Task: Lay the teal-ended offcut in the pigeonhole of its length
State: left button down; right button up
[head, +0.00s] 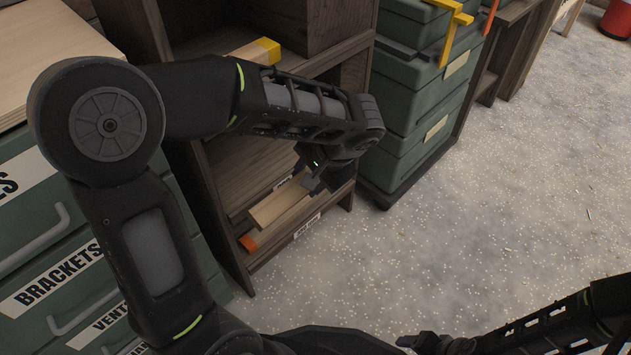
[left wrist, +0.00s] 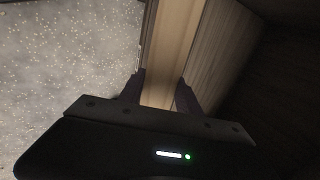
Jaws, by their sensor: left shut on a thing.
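My left gripper (head: 312,182) is low in front of the dark wooden pigeonhole shelf. In the left wrist view its fingers (left wrist: 160,92) are shut on a pale wooden offcut (left wrist: 172,45). The same pale wood (head: 278,203) shows in the head view beside the gripper, at the low pigeonhole (head: 240,222). No teal end shows in either view; the gripper and arm hide part of the piece. I cannot tell whether the wood touches the shelf floor. My right gripper (head: 428,343) is at the bottom edge, mostly dark and unclear.
A yellow-ended offcut (head: 258,51) lies on an upper shelf. Green cases (head: 415,105) stand right of the shelf, and labelled drawers (head: 50,255) stand left. The speckled floor (head: 480,210) is largely clear.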

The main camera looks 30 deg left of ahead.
pick_arm(q)
jog(key=w+a, duration=0.1)
jog(key=a, duration=0.2)
jog(key=w+a+p, duration=0.1)
jog(key=a, duration=0.3)
jog(key=w+a, duration=0.1)
jog(key=a, duration=0.3)
jog(key=shift+w+a+f+p, duration=0.2)
jog(key=shift+w+f+p, duration=0.05)
jog(key=shift+f+p, duration=0.05)
jog(key=shift+a+f, duration=0.2)
jog(key=shift+f, duration=0.2)
jog(key=shift+f+b, duration=0.55)
jog(key=shift+b, duration=0.25)
jog(key=c, duration=0.7)
grip_release()
jog(key=shift+d, duration=0.1)
jog(key=shift+c, duration=0.2)
jog(key=shift+s+d+f, duration=0.1)
